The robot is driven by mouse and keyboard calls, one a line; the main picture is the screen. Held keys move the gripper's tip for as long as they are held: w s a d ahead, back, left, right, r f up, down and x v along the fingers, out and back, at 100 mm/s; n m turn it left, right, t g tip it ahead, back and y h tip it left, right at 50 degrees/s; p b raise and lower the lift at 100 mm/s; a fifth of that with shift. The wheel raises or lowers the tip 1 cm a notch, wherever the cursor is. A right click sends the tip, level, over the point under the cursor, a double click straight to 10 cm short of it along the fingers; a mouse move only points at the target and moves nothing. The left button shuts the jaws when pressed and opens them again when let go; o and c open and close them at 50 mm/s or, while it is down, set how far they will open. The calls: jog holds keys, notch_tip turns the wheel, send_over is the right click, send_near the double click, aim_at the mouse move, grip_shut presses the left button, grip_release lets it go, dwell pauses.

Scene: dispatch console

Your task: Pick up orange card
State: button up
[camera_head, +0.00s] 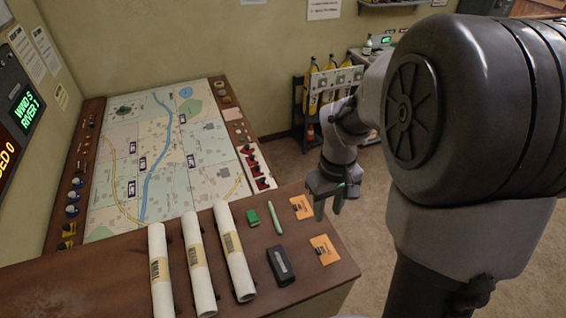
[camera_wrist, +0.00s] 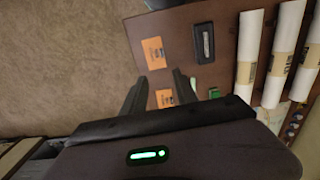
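Two orange cards lie flat on the wooden console's right end. In the head view, the farther card (camera_head: 301,207) is beside a green pen, and the nearer card (camera_head: 324,250) is close to the right edge. In the wrist view, the farther card (camera_wrist: 165,98) shows between my fingers and the nearer card (camera_wrist: 154,53) lies beyond the fingertips. My gripper (camera_head: 328,211) is open and empty, pointing down just right of the farther card. Its two fingers are apart in the wrist view (camera_wrist: 157,83). Its exact height above the console is hard to tell.
A black box (camera_head: 280,266), a green pen (camera_head: 274,217), a small green object (camera_head: 252,216) and three rolled papers (camera_head: 198,264) lie left of the cards. A map board (camera_head: 165,150) fills the console's back. Open floor (camera_head: 375,215) lies to the right.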

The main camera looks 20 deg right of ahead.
send_over(320, 251)
notch_tip(320, 251, down, 7)
notch_tip(320, 251, down, 10)
jog(key=shift+f, duration=0.1)
jog(key=shift+w+f, duration=0.1)
jog(key=shift+c, duration=0.5)
grip_shut()
